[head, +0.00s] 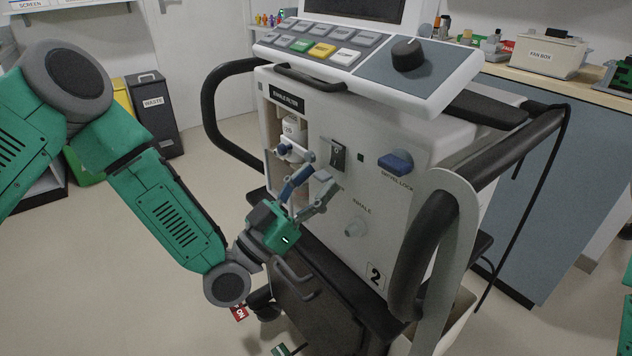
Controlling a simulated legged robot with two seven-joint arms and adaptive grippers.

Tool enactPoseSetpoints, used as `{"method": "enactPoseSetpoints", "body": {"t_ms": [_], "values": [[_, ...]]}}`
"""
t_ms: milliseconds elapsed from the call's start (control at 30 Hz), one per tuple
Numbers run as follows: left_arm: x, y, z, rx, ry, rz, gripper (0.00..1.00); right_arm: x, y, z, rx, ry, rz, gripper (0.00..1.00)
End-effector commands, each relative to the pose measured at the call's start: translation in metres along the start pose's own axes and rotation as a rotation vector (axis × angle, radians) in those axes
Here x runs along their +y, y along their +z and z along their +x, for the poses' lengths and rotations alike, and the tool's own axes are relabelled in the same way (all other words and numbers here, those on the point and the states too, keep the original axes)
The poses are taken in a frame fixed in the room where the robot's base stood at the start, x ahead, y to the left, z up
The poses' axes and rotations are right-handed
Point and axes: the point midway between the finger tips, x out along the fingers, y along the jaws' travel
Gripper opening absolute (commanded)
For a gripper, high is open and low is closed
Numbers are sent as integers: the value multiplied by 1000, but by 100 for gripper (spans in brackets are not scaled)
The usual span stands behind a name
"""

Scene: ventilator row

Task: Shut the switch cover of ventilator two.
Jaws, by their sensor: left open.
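Ventilator two is the pale machine with the number 2 plate (375,276) low on its front. A dark rocker switch (338,154) marked 0 sits in the upper middle of that front. I cannot make out clearly whether its cover is raised. My left gripper (312,181) is open, just below and left of the switch, with its fingers pointing up at the panel. No thing shows between the fingers. The fingers hide part of the panel near the filter recess. My right gripper is not in view.
A dark side handle (222,112) curves out left. A black handle (422,250) stands at the right front.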

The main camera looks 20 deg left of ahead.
Motion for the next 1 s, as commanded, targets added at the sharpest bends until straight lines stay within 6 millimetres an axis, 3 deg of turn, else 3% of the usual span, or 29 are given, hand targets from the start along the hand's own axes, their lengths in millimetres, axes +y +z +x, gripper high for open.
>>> {"method": "enactPoseSetpoints", "body": {"t_ms": [167,400,600,1000], "values": [[0,1,-24,-5,-2,-3,45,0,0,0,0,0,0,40],[-1,2,-76,-6,-3,-3,45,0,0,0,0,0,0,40],[-1,3,-108,-6,-3,-3,45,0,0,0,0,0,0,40],[-1,2,-120,-4,-1,-1,45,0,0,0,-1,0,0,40]]}}
